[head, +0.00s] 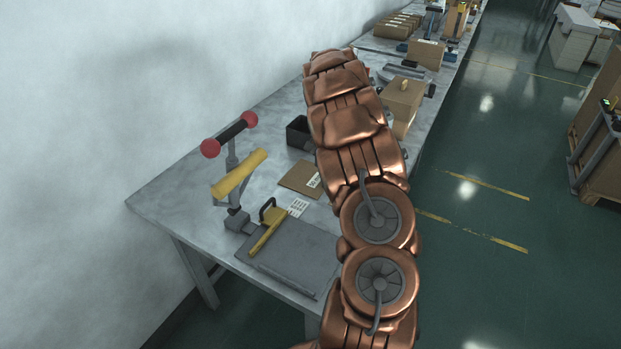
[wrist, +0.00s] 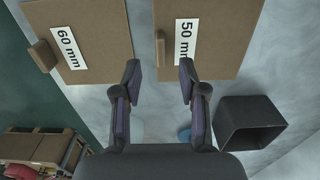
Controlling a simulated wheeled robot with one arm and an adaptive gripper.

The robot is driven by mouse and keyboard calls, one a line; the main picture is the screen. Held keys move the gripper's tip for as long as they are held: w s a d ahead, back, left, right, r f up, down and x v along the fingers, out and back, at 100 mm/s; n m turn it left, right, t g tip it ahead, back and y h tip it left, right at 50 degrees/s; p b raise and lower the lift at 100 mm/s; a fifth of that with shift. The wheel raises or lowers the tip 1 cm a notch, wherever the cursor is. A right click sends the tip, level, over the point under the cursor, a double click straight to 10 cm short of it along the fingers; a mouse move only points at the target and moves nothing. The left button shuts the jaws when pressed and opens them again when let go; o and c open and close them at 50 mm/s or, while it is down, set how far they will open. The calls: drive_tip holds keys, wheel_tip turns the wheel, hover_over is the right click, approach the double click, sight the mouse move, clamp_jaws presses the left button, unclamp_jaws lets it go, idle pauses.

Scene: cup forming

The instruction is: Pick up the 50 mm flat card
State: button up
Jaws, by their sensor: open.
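The 50 mm flat card (wrist: 226,45) is a brown panel in the upper right of the wrist view, with a white "50 mm" label and a small brown tab (wrist: 160,48) at its left edge. My gripper (wrist: 160,72) is open and empty. Its fingers are apart, and the tab shows between and just beyond the fingertips; I cannot tell the height gap. In the head view my arm hides the gripper. A brown card with a white label (head: 297,177) lies on the table there; its print is too small to read.
A similar 60 mm card (wrist: 100,22) is left of the 50 mm card. A dark open box (wrist: 224,122) stands at right, also in the head view (head: 297,133). A lever press (head: 236,180) and cardboard box (head: 408,96) stand on the grey table (head: 165,197).

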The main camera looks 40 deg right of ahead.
drive_tip(key=shift+w+d+f+p, duration=0.1)
drive_tip(key=shift+f+p, duration=0.65)
drive_tip(key=shift+f, duration=1.05)
drive_tip(key=shift+d+f+p, duration=0.1)
drive_tip(key=shift+f+p, duration=0.65)
drive_tip(key=shift+f, duration=1)
drive_tip(key=shift+c, duration=0.2)
clamp_jaws()
